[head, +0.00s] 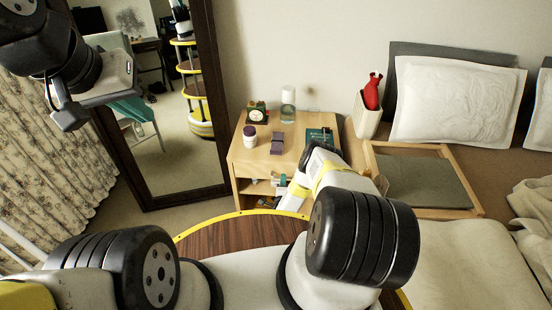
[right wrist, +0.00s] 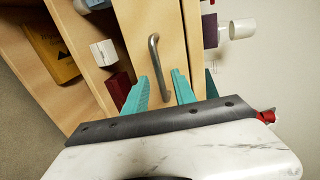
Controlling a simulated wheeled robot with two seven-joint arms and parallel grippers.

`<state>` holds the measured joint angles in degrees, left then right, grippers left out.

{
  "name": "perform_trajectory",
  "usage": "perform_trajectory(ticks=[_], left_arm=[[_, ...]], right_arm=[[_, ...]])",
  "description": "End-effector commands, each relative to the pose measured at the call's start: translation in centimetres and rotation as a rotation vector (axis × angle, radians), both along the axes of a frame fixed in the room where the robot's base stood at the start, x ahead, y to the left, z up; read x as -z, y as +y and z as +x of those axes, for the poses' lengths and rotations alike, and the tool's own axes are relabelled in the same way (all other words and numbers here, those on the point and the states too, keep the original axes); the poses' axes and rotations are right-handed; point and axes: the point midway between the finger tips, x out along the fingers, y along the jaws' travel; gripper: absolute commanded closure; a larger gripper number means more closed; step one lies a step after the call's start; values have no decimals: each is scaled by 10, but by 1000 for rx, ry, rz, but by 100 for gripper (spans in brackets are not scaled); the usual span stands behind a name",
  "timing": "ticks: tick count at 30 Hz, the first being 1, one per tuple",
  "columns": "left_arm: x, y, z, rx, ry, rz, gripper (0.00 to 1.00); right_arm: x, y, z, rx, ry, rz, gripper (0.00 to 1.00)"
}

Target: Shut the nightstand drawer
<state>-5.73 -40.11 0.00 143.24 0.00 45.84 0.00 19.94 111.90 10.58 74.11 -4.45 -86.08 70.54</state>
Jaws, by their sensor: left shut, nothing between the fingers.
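The light-wood nightstand (head: 250,160) stands against the wall, partly hidden by my right arm. In the right wrist view its drawer front (right wrist: 140,25) carries a metal bar handle (right wrist: 159,70). How far the drawer stands out is hard to tell, as my arm covers much of its front in the head view. My right gripper (head: 283,180) is at the nightstand's front. Its teal fingers (right wrist: 161,88) are apart, near one end of the handle, with nothing held. My left gripper (head: 134,108) is shut and empty at the upper left, in front of the mirror, away from the nightstand.
A jar (head: 250,136), a clock (head: 257,113), a glass (head: 288,113) and a book (head: 319,136) are on the nightstand top. The mirror (head: 178,150) stands left; the bed with a wooden tray (head: 470,212) is right.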

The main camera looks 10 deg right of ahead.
Motion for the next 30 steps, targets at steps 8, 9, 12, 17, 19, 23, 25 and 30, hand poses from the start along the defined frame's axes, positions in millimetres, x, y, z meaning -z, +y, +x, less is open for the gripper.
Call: perform_trajectory(ticks=[8, 9, 12, 17, 19, 23, 25, 30], left_arm=[[0, 0, 0, 0, 0, 0, 100], [0, 0, 0, 0, 0, 0, 100], [0, 0, 0, 0, 0, 0, 100], [0, 0, 0, 0, 0, 0, 100], [0, 0, 0, 0, 0, 0, 100], [0, 0, 0, 0, 0, 0, 100], [0, 0, 0, 0, 0, 0, 100], [0, 0, 0, 0, 0, 0, 100]], right_arm=[[-9, 12, -40, -2, 1, 0, 68], [-10, 13, -43, -1, 0, -1, 68], [-11, 14, -47, -1, -1, -1, 68], [-11, 14, -47, -1, -1, -1, 68], [-11, 14, -47, -1, -1, -1, 68], [-11, 14, -47, -1, -1, -1, 68], [-11, 14, -47, -1, -1, -1, 68], [-11, 14, -47, -1, -1, -1, 68]])
